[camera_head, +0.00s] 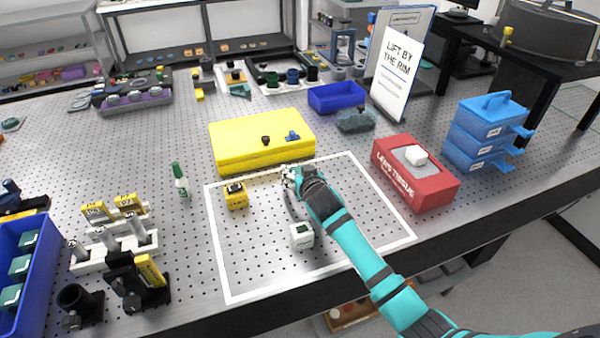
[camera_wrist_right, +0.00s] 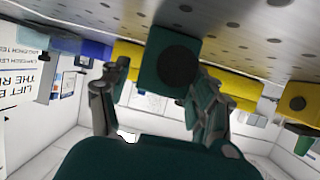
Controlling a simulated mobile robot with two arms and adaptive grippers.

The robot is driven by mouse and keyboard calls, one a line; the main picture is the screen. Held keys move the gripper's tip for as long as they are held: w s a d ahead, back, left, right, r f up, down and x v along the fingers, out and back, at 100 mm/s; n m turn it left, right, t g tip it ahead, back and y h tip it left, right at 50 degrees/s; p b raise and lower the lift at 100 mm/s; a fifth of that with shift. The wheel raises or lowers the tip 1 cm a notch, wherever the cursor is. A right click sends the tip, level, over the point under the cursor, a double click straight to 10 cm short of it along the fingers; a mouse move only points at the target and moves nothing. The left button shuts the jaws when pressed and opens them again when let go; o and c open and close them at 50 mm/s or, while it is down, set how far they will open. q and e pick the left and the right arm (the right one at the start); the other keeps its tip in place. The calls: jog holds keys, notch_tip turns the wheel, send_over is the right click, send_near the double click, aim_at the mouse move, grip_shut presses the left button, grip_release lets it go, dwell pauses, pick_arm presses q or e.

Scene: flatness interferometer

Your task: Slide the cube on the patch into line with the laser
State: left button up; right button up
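The patch (camera_head: 330,262) is a white-outlined area on the perforated table. A yellow cube (camera_head: 236,196) with a dark round spot stands at its left; it also shows in the right wrist view (camera_wrist_right: 297,103). A white cube with a green face (camera_head: 302,236) stands near the front middle. My right gripper (camera_head: 292,178) reaches low over the far part of the patch. In the right wrist view a dark teal cube (camera_wrist_right: 158,80) with a black disc is between its spread fingers, with a gap on the left side. I cannot pick out the laser.
A yellow case (camera_head: 235,150) stands just behind the patch and a red tissue box (camera_head: 430,190) at its right. A green bottle (camera_head: 181,182) and a black mount with a yellow plate (camera_head: 150,270) stand left. The patch's front left is clear.

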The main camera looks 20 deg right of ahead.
jog(key=shift+s, duration=0.1)
jog(key=v, duration=1.2)
jog(key=shift+d, duration=0.1)
